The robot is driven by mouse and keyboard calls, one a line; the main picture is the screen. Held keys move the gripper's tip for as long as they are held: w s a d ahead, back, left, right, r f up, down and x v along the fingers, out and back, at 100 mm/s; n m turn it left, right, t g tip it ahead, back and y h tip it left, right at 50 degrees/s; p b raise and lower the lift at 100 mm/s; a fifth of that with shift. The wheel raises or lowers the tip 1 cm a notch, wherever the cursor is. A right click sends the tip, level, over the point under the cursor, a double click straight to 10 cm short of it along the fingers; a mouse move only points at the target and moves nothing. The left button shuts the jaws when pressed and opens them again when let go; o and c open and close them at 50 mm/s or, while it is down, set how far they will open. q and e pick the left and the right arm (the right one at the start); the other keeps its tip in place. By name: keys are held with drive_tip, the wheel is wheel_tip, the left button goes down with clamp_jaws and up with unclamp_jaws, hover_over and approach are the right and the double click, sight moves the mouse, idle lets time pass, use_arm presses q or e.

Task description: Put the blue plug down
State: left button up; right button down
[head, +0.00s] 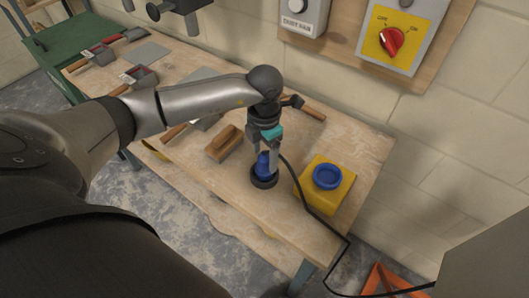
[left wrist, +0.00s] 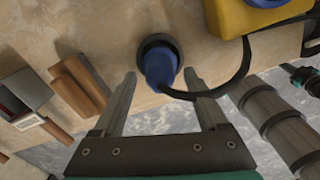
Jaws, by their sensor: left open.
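The blue plug (head: 263,165) stands upright on the wooden bench, its lower end in a round black holder (head: 265,183). A black cord runs from the plug, as the left wrist view shows (left wrist: 160,66). My left gripper (head: 266,158) points down at the plug. Its fingers are open, one on either side of the plug, with gaps visible in the left wrist view (left wrist: 160,78). The black holder's rim (left wrist: 150,41) shows around the plug's base there. My right gripper is not identifiable in either view.
A yellow box (head: 340,192) with a blue round socket (head: 327,176) stands right of the plug. A wooden-handled block (head: 224,143) lies to the left. The cord (head: 318,214) hangs over the front edge. A wall board carries a red switch (head: 391,41).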

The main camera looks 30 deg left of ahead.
use_arm(q)
drive_tip(key=shift+r, duration=0.2)
wheel_tip(320, 180, up, 12)
drive_tip(key=p, duration=0.1)
idle(0.6)
